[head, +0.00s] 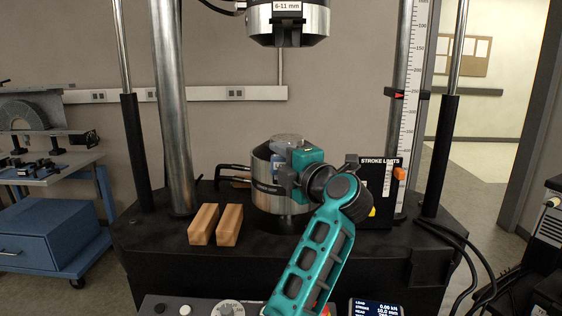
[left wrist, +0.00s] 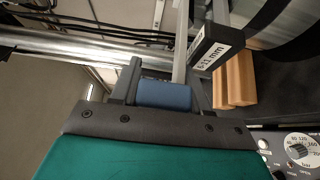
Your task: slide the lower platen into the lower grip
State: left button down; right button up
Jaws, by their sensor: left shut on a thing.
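The lower grip (head: 268,200) is a silver cylinder on the black machine base, with a black label block reading 6-11 mm (left wrist: 208,46) in the left wrist view. The lower platen (head: 287,139) appears as a grey disc at the top of the lower grip; I cannot tell how deep it sits. My left gripper (head: 283,168) is at the front right of the grip, its fingers shut on a small blue block (left wrist: 164,95). The block seems to be part of the platen, but the join is not clear. My right gripper is not in view.
The upper grip (head: 288,22) hangs above with a clear gap. Two wooden blocks (head: 216,225) lie left of the lower grip. A STROKE LIMITS panel (head: 378,163) stands close on the right. Steel columns (head: 171,110) flank the space. A control panel (head: 190,307) is at the front.

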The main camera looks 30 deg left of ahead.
pick_arm(q)
jog(key=shift+r, duration=0.3)
jog(key=shift+c, duration=2.4)
grip_release()
jog(key=shift+f, duration=0.25)
jog(key=shift+f, duration=0.1)
jog(key=shift+f, duration=0.25)
jog(key=shift+c, duration=0.3)
jog(key=shift+o, duration=0.2)
